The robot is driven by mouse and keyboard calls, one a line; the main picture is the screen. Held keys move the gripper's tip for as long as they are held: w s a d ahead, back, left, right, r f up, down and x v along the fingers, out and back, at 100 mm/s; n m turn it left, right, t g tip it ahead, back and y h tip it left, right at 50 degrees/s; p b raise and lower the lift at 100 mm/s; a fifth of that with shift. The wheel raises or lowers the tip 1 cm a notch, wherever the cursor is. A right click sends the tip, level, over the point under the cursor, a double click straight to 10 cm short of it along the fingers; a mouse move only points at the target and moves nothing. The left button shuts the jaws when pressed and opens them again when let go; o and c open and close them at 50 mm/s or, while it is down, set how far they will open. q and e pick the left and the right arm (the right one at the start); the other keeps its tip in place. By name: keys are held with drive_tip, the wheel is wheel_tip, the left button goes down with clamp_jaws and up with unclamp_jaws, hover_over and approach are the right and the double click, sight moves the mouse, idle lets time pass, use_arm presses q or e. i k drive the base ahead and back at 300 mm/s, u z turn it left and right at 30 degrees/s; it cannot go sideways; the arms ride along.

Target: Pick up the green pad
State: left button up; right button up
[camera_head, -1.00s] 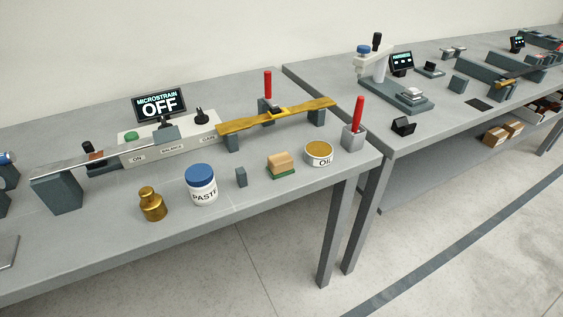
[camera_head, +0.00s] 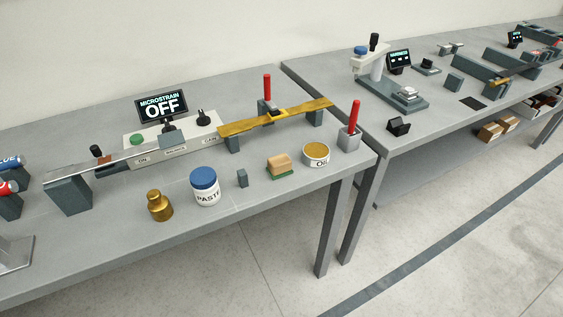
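The green pad (camera_head: 281,175) is a thin green layer under a tan block (camera_head: 278,162). The two sit together on the grey bench, near its front edge. A small dark grey block (camera_head: 242,178) stands to their left and the OIL tin (camera_head: 316,155) to their right. Neither of my grippers shows in the head view.
A white PASTE jar (camera_head: 205,187) with a blue lid and a brass weight (camera_head: 159,205) stand further left. Behind the pad is a brass beam (camera_head: 245,125) on grey supports. A red-handled tool (camera_head: 353,127) stands at the right corner. The bench front between is clear.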

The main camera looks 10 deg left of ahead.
sight(279, 165)
drive_tip(key=z, duration=1.75)
drive_tip(key=k, duration=0.75)
drive_tip(key=u, duration=1.25)
